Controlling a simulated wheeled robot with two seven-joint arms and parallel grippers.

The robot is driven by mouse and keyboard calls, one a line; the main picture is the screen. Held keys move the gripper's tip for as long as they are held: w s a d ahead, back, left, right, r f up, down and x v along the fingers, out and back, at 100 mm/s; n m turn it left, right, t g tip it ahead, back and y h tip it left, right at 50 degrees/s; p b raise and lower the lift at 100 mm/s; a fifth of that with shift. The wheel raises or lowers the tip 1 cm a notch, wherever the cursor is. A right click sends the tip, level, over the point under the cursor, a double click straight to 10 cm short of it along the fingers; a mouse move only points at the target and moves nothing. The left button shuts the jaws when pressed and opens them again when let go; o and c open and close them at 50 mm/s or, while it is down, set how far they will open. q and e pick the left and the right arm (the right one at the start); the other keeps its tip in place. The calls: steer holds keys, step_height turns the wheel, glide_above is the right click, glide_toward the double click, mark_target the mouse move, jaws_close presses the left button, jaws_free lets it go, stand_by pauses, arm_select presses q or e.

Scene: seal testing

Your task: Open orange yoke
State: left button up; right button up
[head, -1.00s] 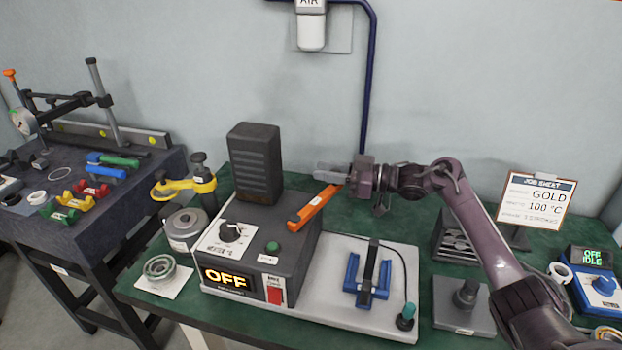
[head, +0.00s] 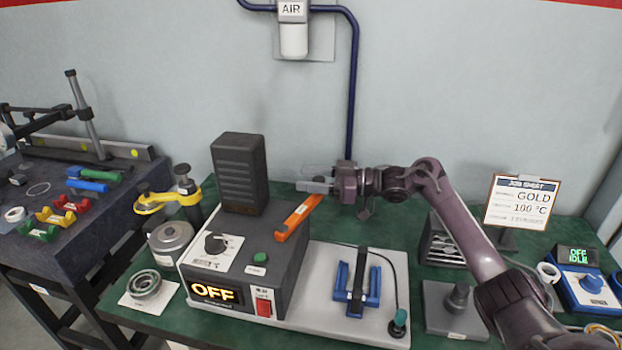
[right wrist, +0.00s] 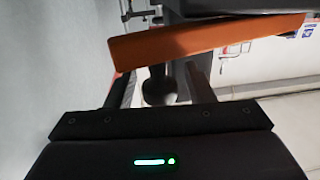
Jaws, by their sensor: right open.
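In the right wrist view the yoke (right wrist: 205,38) crosses the upper part of the picture, beyond my fingers. My right gripper (head: 316,180) points left, close to the yoke's upper right end. Whether a finger touches the bar cannot be told. My left gripper is not in view.
A dark ribbed block (head: 240,172) stands on the heater box, which reads OFF. A blue cradle (head: 372,292) sits on the pale base plate to the right. A yellow-armed clamp (head: 168,198) stands left. The wall is close behind my gripper.

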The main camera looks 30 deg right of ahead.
steer(key=b+v, duration=0.1)
steer(key=v, duration=0.7)
steer(key=shift+b, duration=0.35)
steer(key=shift+a+r, duration=0.1)
